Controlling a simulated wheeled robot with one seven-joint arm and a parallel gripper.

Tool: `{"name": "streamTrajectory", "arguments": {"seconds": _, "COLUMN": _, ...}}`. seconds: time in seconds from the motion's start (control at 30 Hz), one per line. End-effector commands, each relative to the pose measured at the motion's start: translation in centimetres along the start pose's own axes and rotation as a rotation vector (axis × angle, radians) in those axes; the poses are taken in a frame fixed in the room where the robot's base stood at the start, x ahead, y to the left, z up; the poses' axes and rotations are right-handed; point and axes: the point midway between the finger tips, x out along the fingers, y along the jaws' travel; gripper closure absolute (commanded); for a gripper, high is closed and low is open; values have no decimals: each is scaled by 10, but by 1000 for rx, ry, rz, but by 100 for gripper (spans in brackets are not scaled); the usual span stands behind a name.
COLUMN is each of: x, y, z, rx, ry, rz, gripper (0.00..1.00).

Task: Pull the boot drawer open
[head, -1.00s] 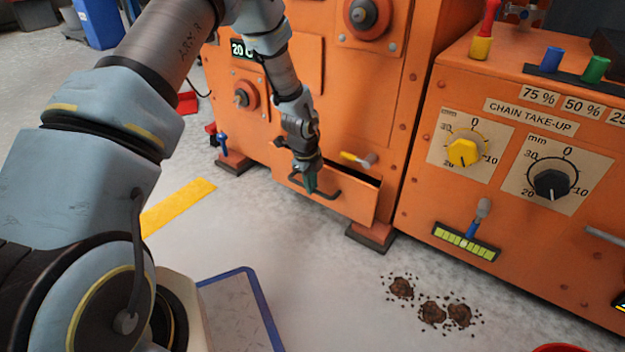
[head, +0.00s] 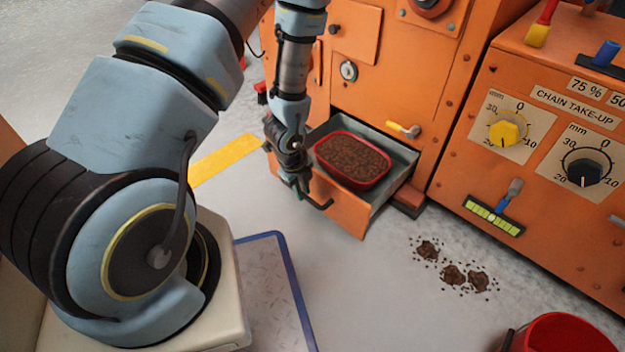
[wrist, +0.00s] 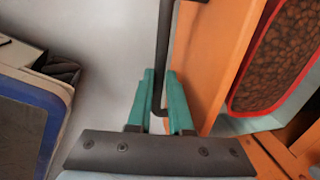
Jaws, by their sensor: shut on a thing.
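The boot drawer (head: 338,205) stands out from the orange machine in the head view, well open. A red tray (head: 352,185) filled with brown grainy material sits inside it; the tray also shows in the wrist view (wrist: 262,75). The drawer's dark bar handle (head: 320,204) is on its front face. My gripper (head: 301,190) is at that handle. In the wrist view the green fingers of my gripper (wrist: 160,105) are shut on the dark handle bar (wrist: 163,50), beside the orange drawer front (wrist: 215,65).
A yellow-handled lever (head: 403,130) sits on the machine above the drawer. Brown spill piles (head: 453,274) lie on the floor to the right. A red bucket (head: 565,335) is at bottom right. A blue-edged mat (head: 275,290) lies near my base.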

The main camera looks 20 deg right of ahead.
Motion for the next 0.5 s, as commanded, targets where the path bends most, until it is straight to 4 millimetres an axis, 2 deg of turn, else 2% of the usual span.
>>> {"name": "streamTrajectory", "arguments": {"seconds": 0.2, "x": -2, "y": 13, "z": 0, "rx": 0, "ry": -1, "rz": 2, "gripper": 100}}
{"name": "streamTrajectory", "arguments": {"seconds": 0.5, "x": -2, "y": 14, "z": 1, "rx": -1, "ry": -1, "rz": 1, "gripper": 100}}
